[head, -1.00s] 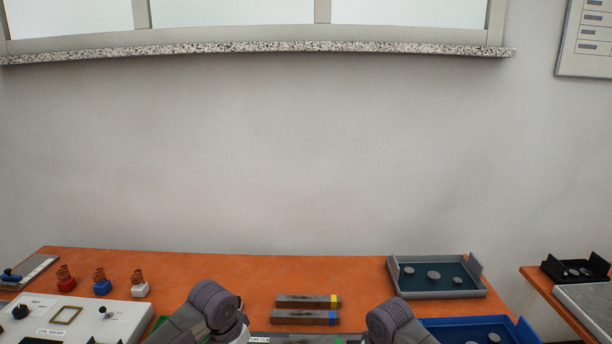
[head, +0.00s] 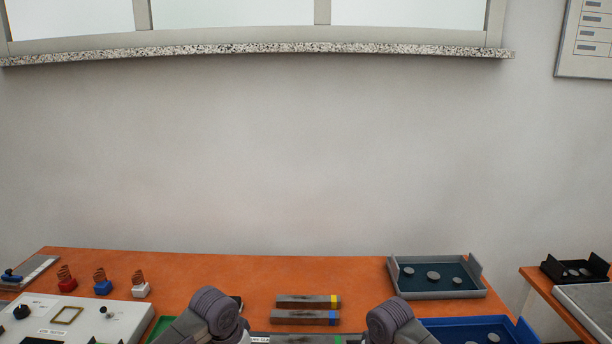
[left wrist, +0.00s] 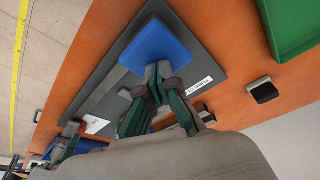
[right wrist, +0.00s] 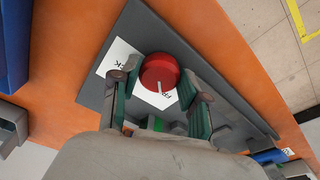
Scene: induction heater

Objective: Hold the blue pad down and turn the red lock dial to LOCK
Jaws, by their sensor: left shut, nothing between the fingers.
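The blue pad (left wrist: 155,48) is a flat square on a dark grey plate (left wrist: 108,88) in the left wrist view. My left gripper (left wrist: 161,76) is shut and empty, with its fingertips at the pad's near edge; whether they press on it I cannot tell. The red lock dial (right wrist: 160,72) is round, with a white line pointing toward the label end that reads "FR". Letters ending in "CK" show at the label's other end. My right gripper (right wrist: 154,80) is open, one finger on each side of the dial; contact is unclear. The head view hides pad and dial.
The orange bench (head: 330,262) holds two dark bars (head: 306,302), a grey tray (head: 437,291), a blue tray (head: 515,328), several small copper coils and a white control box (head: 130,318) at left. A green tray (left wrist: 290,35) shows near the left gripper.

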